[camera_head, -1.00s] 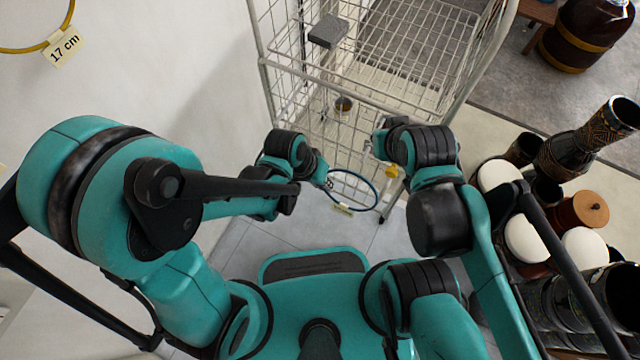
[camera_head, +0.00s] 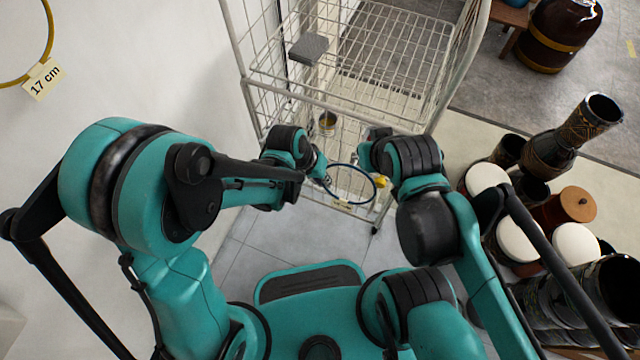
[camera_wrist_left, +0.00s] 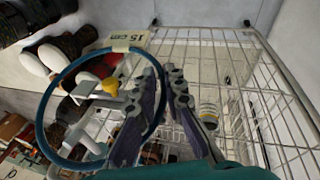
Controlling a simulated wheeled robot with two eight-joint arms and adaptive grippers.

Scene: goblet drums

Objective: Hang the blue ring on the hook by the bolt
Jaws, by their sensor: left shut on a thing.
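The blue ring (camera_head: 350,165) is a thin hoop with a small tag, which reads 15 cm in the left wrist view. My left gripper (camera_head: 322,178) is shut on the left side of the ring and holds it in the air in front of the wire cart. In the left wrist view the ring (camera_wrist_left: 41,112) stands out to the left of the fingers (camera_wrist_left: 163,80). Pale prongs with a yellow knob (camera_wrist_left: 110,85) show through the hoop; I cannot make out a hook or bolt for certain. My right gripper (camera_head: 370,145) is near the ring; its fingertips are hidden.
The white wire cart (camera_head: 340,105) stands ahead, with a grey block (camera_head: 309,48) and a small cup (camera_head: 327,122). A yellow ring (camera_head: 50,40) tagged 17 cm hangs on the left wall. Several drums (camera_head: 575,245) crowd the right.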

